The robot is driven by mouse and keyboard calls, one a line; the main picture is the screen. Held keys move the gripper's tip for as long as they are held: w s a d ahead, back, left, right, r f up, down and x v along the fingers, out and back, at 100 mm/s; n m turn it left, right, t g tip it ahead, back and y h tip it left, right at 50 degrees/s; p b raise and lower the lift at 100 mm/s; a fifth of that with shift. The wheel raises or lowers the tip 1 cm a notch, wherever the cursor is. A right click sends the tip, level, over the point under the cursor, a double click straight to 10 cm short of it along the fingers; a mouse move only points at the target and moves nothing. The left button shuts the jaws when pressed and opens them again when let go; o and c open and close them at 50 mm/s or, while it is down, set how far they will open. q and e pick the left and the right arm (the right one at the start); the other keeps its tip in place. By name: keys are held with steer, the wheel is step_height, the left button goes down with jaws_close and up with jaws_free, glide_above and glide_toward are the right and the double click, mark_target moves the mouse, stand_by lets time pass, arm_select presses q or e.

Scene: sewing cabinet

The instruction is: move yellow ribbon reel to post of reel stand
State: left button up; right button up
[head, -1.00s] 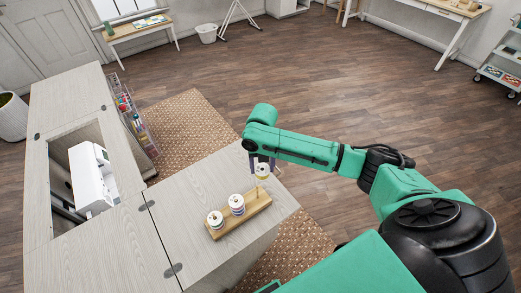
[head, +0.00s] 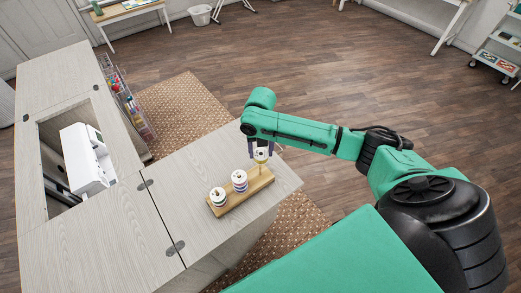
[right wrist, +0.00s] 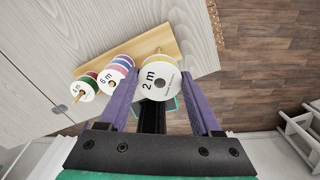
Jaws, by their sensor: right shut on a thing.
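The yellow ribbon reel (head: 261,155) has a white face marked "2 m" and a yellow rim, which also shows in the right wrist view (right wrist: 157,82). My right gripper (head: 262,150) is shut on it, with a purple finger on either side. The wooden reel stand (head: 228,204) lies on the cabinet top. The reel is over the stand's far-right end, with a pale post visible beneath it. I cannot tell whether the post tip is inside the reel's hole. My left gripper is not in view.
Stacked reels marked "4 m" (right wrist: 82,89) and "6 m" (right wrist: 108,79) fill the stand's other posts, close beside the held reel. A white sewing machine (head: 84,160) sits in the cabinet opening at left. The cabinet top (head: 190,160) behind the stand is bare.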

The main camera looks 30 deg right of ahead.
steer(key=shift+w+d+p, duration=0.1)
steer(key=shift+d+p, duration=0.05)
steer(key=shift+p, duration=0.15)
steer(key=shift+f, duration=0.1)
steer(key=shift+f+b, duration=0.5)
steer(key=shift+f, duration=0.45)
steer(key=shift+a+r+p, duration=0.1)
steer(key=shift+a+p, duration=0.15)
steer(key=shift+p, duration=0.1)
steer(key=shift+f, duration=0.2)
